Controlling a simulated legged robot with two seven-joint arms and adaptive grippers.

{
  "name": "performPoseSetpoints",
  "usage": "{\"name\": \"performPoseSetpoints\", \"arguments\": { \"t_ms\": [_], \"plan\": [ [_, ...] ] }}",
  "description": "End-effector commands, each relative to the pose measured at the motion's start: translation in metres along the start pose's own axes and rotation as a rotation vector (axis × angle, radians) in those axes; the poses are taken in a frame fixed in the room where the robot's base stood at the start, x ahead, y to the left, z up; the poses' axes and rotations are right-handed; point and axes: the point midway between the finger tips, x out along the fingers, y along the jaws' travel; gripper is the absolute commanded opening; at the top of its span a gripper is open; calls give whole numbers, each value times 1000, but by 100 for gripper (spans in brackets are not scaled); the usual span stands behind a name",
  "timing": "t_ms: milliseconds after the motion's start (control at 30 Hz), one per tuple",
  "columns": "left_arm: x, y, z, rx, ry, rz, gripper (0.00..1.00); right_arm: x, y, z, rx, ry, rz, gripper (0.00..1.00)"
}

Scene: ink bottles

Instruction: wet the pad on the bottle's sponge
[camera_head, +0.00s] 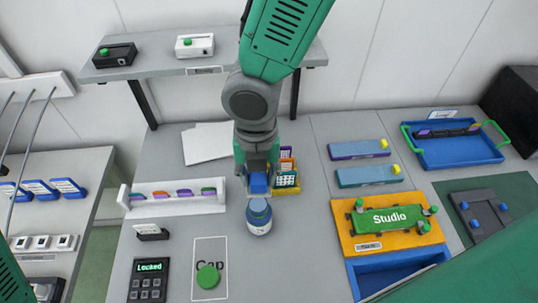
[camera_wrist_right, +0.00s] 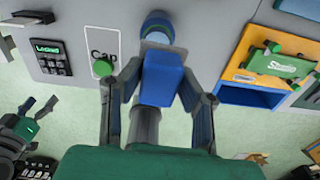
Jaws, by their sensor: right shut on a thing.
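My right gripper (camera_head: 257,181) is shut on a blue block (camera_head: 259,185), which also fills the space between the fingers in the wrist view (camera_wrist_right: 162,78). A light grey end, possibly the pad, shows at its tip in the wrist view. The blue ink bottle (camera_head: 259,217) with a white label stands upright just below the block in the head view. In the wrist view the bottle (camera_wrist_right: 157,25) is just beyond the block's tip; I cannot tell whether they touch. The sponge is not clearly visible. My left gripper (camera_wrist_right: 37,108) shows at the wrist view's left, fingers apart and empty.
A round green cap (camera_head: 208,275) lies on the Cap plate (camera_head: 211,248). A keypad (camera_head: 148,282) reading Locked is left of it. The green Studio stamp (camera_head: 391,220) sits on an orange tray (camera_head: 355,240) at right. A yellow box (camera_head: 287,184) stands behind the bottle.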

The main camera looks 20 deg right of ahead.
Motion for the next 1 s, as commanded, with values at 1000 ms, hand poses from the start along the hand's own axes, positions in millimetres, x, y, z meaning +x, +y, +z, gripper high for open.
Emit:
{"name": "performPoseSetpoints", "arguments": {
  "t_ms": [1000],
  "plan": [
    [51,0,3,0,0,0,62,60,2,-2,-1,0,1,6]
  ]
}}
